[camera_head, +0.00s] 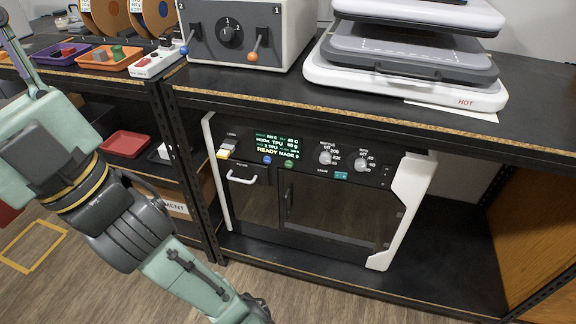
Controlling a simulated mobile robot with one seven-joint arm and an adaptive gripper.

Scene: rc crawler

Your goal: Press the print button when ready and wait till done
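A black and white printer (310,232) stands on the lower shelf, with its front panel facing me. Its lit display (277,146) shows several lines; "TPU" and "READY MADE" can be read, the rest is too small to be sure. Below the display are a blue button (267,159) and a small greenish one (289,163). To the right are two knobs (326,157) and a teal button (341,175); their labels are hard to read.
The shelf top (400,112) overhangs the printer. A white and grey heat press (400,65) marked HOT and a grey box with levers (245,30) stand on it. Trays (113,58) and spools are at upper left. The floor (100,285) in front shows bare room.

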